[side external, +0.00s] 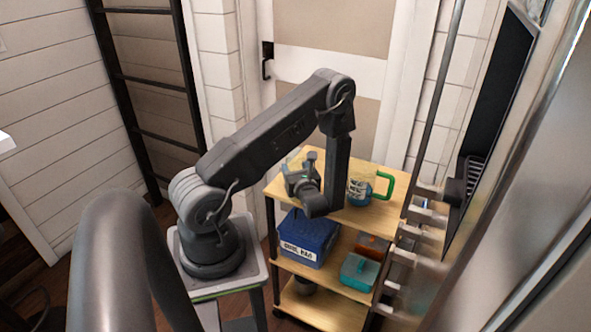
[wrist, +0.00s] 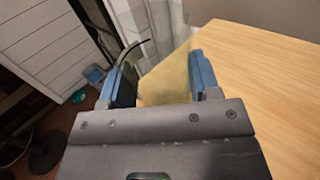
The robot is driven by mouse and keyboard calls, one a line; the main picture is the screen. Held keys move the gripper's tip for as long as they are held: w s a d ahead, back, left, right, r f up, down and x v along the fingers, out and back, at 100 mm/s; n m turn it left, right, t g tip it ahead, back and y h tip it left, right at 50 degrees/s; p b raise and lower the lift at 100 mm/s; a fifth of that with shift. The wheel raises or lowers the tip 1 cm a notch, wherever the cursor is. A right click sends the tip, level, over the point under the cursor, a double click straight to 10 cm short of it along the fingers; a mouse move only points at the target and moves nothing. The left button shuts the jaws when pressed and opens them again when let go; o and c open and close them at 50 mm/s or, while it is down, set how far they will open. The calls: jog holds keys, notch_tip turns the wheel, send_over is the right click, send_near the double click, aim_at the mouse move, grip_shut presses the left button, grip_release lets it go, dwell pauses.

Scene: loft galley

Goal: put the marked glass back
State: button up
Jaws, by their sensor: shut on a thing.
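My gripper (side external: 301,172) is over the left part of this shelf, apart from the mug. The mug is not seen in the wrist view.
The shelf (wrist: 270,80) is bare right of the gripper in the wrist view. Below sit a blue labelled box (side external: 309,237), a teal container (side external: 360,270) and an orange one (side external: 372,244). A metal rack (side external: 428,216) stands close on the right; a door is behind.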

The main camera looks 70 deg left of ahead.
jog(key=shift+f, duration=0.1)
jog(key=o, duration=1.1)
jog(key=shift+c, duration=0.2)
jog(key=shift+d, duration=0.25)
jog(key=d, duration=1.1)
jog(key=s+d+r+n+t+h, duration=0.2)
jog(key=d+r+n+h, duration=0.7)
jog(key=d+r, duration=0.2)
jog(key=s+d+r+n+t+h, duration=0.3)
jog(key=d+r+n+h, duration=0.6)
jog(key=r, duration=0.7)
jog(key=shift+s+d+t, duration=0.3)
jog(key=shift+s+d, duration=0.05)
jog(key=shift+d, duration=0.6)
